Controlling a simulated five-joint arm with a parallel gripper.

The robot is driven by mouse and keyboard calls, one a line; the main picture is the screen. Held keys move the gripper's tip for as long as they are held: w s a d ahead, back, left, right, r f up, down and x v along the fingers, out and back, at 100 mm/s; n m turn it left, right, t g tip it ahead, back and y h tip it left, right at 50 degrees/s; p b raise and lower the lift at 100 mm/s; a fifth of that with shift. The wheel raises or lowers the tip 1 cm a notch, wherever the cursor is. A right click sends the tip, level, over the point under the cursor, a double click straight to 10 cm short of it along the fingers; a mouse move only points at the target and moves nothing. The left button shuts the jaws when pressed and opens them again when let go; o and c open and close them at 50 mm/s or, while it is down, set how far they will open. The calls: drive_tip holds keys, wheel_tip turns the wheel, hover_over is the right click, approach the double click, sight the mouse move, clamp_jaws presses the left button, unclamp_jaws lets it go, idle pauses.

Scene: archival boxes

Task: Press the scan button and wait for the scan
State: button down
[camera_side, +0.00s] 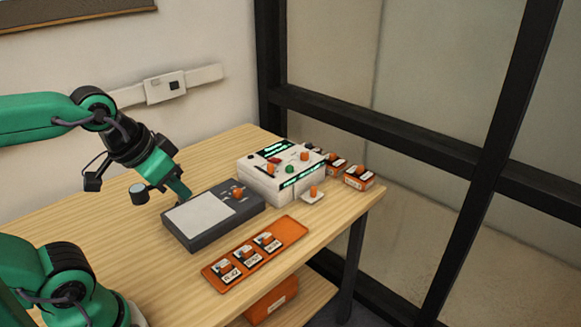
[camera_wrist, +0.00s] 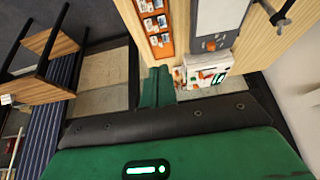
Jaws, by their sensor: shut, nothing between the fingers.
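My gripper (camera_side: 184,194) is shut and empty. In the side view it points down by the back left edge of a dark grey flat unit; I cannot tell whether it touches. That unit (camera_side: 248,207) has a pale panel on top and an orange knob (camera_side: 238,193) at its right end. A white box (camera_side: 262,187) stands behind it to the right, with a green button (camera_side: 290,169), orange knobs and lit green displays. I cannot tell which control is the scan button. In the wrist view, my fingers (camera_wrist: 158,74) show near the white box (camera_wrist: 215,62).
An orange tray (camera_side: 208,272) with several labelled cards lies in front of the grey unit. Small orange-and-white boxes (camera_side: 358,179) sit at the table's right end. A small white piece with an orange knob (camera_side: 313,193) is beside the white box.

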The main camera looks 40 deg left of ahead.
drive_tip(key=shift+w, duration=0.15)
drive_tip(key=n+t+y, duration=0.1)
drive_tip(key=n+t, duration=0.2)
drive_tip(key=n, duration=0.8)
hover_over(288, 169)
wheel_tip(288, 169, down, 5)
drive_tip(key=shift+r, duration=0.2)
drive_tip(key=shift+f, duration=0.1)
drive_tip(key=shift+f, duration=4.3)
